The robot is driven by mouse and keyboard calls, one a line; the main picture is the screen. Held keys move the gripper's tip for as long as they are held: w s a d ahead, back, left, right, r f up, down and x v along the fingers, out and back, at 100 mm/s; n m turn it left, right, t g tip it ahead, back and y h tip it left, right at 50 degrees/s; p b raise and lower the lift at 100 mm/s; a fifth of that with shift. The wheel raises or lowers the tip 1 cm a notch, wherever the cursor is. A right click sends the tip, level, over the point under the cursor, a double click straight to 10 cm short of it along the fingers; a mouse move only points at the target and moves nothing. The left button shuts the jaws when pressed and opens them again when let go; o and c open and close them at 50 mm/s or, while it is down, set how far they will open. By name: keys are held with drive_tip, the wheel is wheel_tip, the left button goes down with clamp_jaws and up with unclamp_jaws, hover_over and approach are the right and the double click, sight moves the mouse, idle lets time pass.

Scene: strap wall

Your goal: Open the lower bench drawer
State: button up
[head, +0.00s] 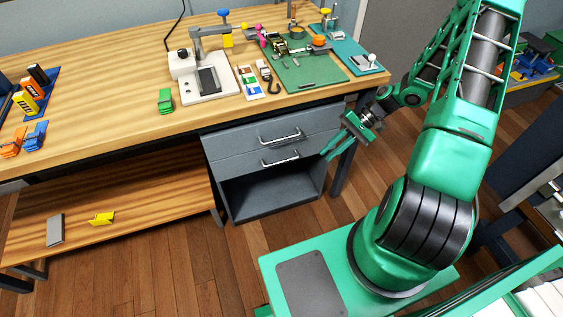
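The lower bench drawer (240,167) is a grey front with a pale bar handle (281,160), in the grey cabinet under the bench's right half. It looks shut, roughly flush with the upper drawer (235,143), which has its own bar handle (281,137). My green gripper (335,146) is just right of the drawer fronts, its fingers pointing down and left. It appears apart from the lower handle. The fingers overlap in this view, so their opening does not show. No object shows in them.
Below the drawers is an open, empty cabinet compartment (270,193). A dark bench leg (342,174) stands close to my gripper. The wooden benchtop (125,85) holds a press, mats and small clips. The wooden floor (180,257) before the cabinet is clear.

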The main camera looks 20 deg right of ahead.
sight(286, 161)
drive_tip(key=w+a+f+m+t+y, duration=0.3)
drive_tip(key=w+a+f+t+y, duration=0.2)
drive_tip(key=f, duration=0.3)
drive_tip(key=shift+m, duration=0.3)
drive_tip(key=x, duration=1)
drive_tip(key=shift+w+a+f, duration=0.15)
drive_tip(key=shift+w+a, duration=0.1)
drive_tip(key=shift+w, duration=0.2)
